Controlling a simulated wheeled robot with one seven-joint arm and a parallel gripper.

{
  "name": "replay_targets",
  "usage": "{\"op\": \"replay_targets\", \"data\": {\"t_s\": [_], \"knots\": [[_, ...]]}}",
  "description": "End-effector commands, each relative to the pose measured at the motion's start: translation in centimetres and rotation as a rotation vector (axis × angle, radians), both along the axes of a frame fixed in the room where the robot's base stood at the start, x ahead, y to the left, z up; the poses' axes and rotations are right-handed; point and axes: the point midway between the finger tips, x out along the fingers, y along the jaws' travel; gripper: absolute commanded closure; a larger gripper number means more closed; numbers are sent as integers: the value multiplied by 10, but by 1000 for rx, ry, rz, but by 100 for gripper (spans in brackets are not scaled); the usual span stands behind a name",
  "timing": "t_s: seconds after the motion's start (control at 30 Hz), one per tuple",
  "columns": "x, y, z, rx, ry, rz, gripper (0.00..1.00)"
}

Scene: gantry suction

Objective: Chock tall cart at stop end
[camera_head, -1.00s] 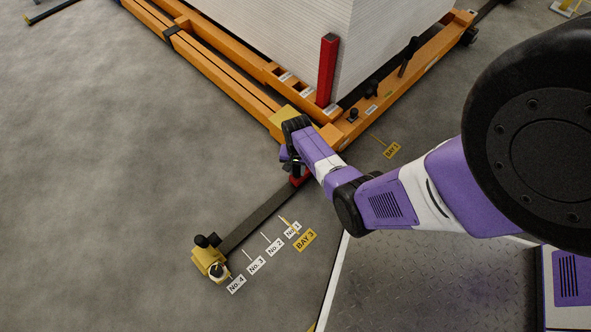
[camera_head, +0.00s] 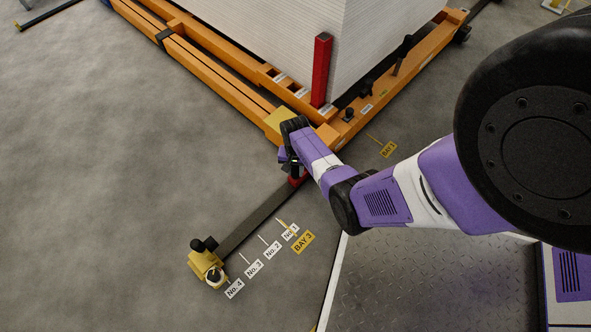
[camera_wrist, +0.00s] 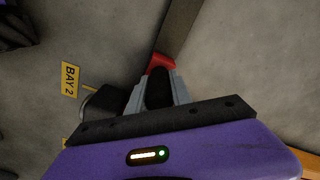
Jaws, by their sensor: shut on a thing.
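The tall cart is an orange frame (camera_head: 209,67) bearing a high white stack (camera_head: 290,35), with a red post (camera_head: 321,70) at its near corner. A dark floor rail (camera_head: 255,214) runs from under this corner to a yellow end stop (camera_head: 207,266) with black knobs. My gripper (camera_head: 296,172) is low beside the cart's near corner, over the rail. In the wrist view, its grey fingers (camera_wrist: 158,92) are shut on the black grip of a red chock (camera_wrist: 160,62). The red chock also shows below my gripper in the head view (camera_head: 297,181), at the rail. Its contact with the wheel is hidden.
White tags No. 1 to No. 4 (camera_head: 254,269) and a yellow BAY 3 tag (camera_head: 303,243) lie beside the rail. A BAY 2 tag (camera_wrist: 70,79) lies on the floor. The floor on the left (camera_head: 100,200) is clear.

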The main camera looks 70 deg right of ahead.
Motion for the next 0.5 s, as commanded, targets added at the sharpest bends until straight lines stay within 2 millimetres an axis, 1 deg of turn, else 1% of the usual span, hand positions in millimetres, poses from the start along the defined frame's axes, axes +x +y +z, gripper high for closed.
{"op": "replay_targets", "data": {"t_s": [0.07, 0.1, 0.17, 0.2, 0.23, 0.5], "knots": [[1, -1, -2, -1, -1, 0, 100], [1, -1, -2, -1, -1, 0, 72], [1, -1, -1, -1, -1, 0, 60], [1, -1, -1, -1, -1, 0, 53], [0, 0, -1, -1, -1, 0, 49], [0, 0, -2, 1, 0, 0, 49]]}}
